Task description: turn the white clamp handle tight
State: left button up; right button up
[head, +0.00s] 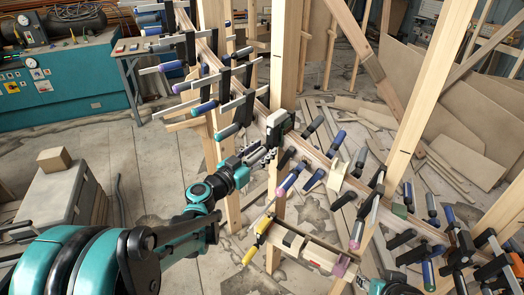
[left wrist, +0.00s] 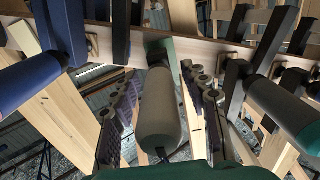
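In the left wrist view a pale grey-white clamp handle (left wrist: 159,112) points toward the camera, its far end at the wooden stringer. The two fingers of my left gripper (left wrist: 162,115) stand on either side of it, open, with a narrow gap visible on each side. In the head view my left gripper (head: 258,157) reaches in from the left to the curved stringer, just below a black and white clamp (head: 277,124). The gripper mostly hides the handle there.
Upright wooden posts (head: 290,55) stand close by. A yellow-handled clamp (head: 257,238) hangs below.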

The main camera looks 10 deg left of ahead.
pick_arm(q)
jog(key=shift+s, duration=0.1)
jog(key=v, duration=1.2)
jog(key=v, duration=0.6)
jog(key=shift+p, duration=0.4)
jog(key=shift+s, duration=0.1)
